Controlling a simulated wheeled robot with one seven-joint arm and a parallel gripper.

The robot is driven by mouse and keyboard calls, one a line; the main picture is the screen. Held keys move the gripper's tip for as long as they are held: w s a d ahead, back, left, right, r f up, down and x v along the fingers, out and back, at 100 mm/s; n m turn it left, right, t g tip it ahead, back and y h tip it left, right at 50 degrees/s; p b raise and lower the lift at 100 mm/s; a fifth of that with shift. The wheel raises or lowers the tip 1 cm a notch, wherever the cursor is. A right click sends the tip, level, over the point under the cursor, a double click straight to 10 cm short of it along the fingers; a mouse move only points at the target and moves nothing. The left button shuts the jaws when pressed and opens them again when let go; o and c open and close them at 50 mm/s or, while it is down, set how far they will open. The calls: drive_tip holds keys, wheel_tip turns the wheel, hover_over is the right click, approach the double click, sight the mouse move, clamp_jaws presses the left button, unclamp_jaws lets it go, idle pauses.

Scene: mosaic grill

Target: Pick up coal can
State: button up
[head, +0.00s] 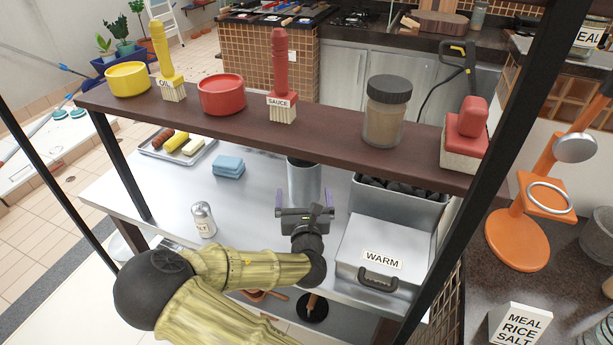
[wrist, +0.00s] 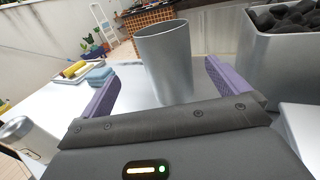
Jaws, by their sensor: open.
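The coal can looks to be the plain grey metal can (head: 304,182), standing upright on the steel table under the shelf. In the wrist view the can (wrist: 166,62) stands just ahead, between the lines of my purple fingers. My gripper (head: 305,196) is open and empty, with its fingers spread to either side of the can's lower front. In the wrist view my gripper (wrist: 160,85) shows both fingers apart, and I see no contact with the can.
A metal bin of black coal (head: 400,190) and a lidded box labelled WARM (head: 380,252) stand to the right. A salt shaker (head: 203,220) and blue sponges (head: 228,167) are to the left. The dark shelf (head: 330,142) runs above the can.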

sight(305, 177)
drive_tip(key=w, duration=0.7)
drive_tip(key=shift+w+d, duration=0.25)
drive_tip(key=shift+w+a, duration=0.15)
drive_tip(key=shift+w, duration=0.25)
drive_tip(key=shift+w, duration=0.15)
drive_tip(key=w, duration=0.3)
drive_tip(key=w+p, duration=0.1)
drive_tip(key=shift+w+f, duration=0.3)
drive_tip(key=shift+r, duration=0.1)
drive_tip(key=c, duration=1.2)
